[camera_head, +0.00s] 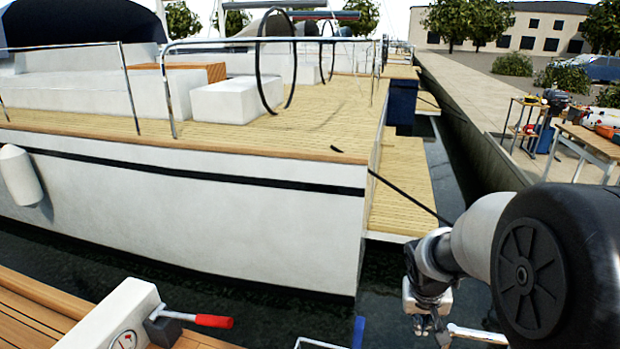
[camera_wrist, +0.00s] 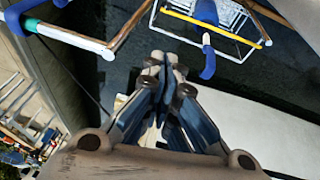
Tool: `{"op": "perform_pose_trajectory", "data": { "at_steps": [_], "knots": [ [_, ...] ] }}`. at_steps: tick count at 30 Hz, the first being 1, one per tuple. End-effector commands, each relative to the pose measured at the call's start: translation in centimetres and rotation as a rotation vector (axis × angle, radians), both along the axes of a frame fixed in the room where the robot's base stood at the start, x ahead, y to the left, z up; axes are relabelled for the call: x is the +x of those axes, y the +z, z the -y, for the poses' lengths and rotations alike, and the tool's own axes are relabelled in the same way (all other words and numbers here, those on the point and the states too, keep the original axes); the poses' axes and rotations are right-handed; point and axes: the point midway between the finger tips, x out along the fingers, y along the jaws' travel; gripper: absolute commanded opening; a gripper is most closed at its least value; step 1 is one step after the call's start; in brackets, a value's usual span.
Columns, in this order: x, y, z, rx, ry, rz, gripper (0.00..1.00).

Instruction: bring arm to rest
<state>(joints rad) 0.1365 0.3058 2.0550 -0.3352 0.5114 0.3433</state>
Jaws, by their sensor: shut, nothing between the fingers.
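My gripper (camera_wrist: 163,68) reaches up the middle of the wrist view with its fingertips together and nothing between them. In the head view my arm comes in from the lower right, and my gripper (camera_head: 428,322) hangs low over the dark water, beside the stern of the white boat (camera_head: 200,215). It is apart from the hull. The fingertips are small in the head view.
A white console with a red-handled lever (camera_head: 212,321) stands at the lower left. A wooden platform (camera_head: 403,185) juts from the boat's stern. Rails with blue padding (camera_wrist: 70,40) cross the top of the wrist view. A workbench (camera_head: 590,140) stands on the quay.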

Motion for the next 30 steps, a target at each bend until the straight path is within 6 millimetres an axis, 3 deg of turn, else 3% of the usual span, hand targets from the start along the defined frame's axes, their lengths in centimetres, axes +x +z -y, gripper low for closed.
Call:
{"op": "perform_pose_trajectory", "data": {
  "at_steps": [1, 6, 12, 18, 21, 25, 30],
  "knots": [
    [-1.4, 2.5, -0.8, 0.001, 0.01, 0.018, 0.0],
    [-7.0, 8.2, -3.3, 0.018, 0.048, 0.043, 0.0],
    [-14.4, 12.2, -6.3, 0.054, 0.11, 0.076, 0.0],
    [-21.1, 13.5, -8.8, 0.096, 0.183, 0.104, 0.0],
    [-23.2, 13.5, -9.6, 0.112, 0.211, 0.114, 0.0],
    [-24.7, 13.4, -10.1, 0.124, 0.231, 0.119, 0.0],
    [-24.9, 13.3, -10.2, 0.126, 0.235, 0.12, 0.0]
  ]
}}
